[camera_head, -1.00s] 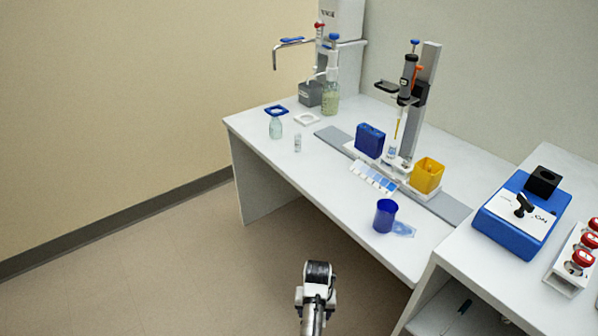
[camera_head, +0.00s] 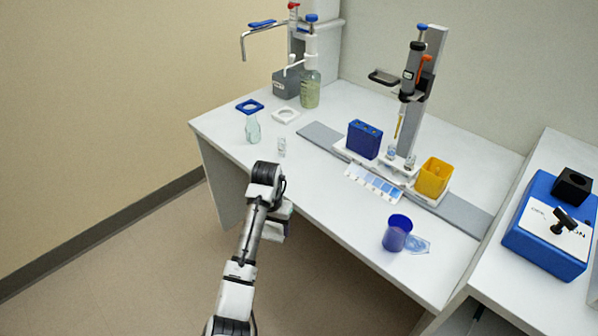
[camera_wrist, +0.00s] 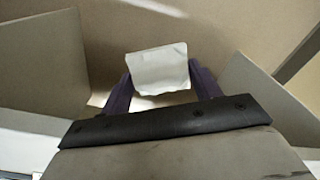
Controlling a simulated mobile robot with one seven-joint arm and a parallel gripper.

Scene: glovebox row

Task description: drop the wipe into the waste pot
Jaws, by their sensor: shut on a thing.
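My gripper (camera_wrist: 161,88) is shut on a white wipe (camera_wrist: 158,68), which sticks out between the two dark fingers in the wrist view. In the head view my arm reaches up to the bench's front edge, and the fingers and wipe are hidden behind the wrist. A yellow square pot (camera_head: 434,177) stands on the bench, right of the blue block. An open blue round pot (camera_head: 396,234) stands nearer the front edge, right of my gripper. The frames do not show which is the waste pot. My gripper is apart from both.
A bluish clear piece (camera_head: 418,245) lies beside the blue pot. A dispensing stand (camera_head: 428,75) rises behind the colour strip (camera_head: 374,184). A small bottle (camera_head: 253,128) and vial (camera_head: 282,147) stand at left. A blue device (camera_head: 548,225) sits on the right bench.

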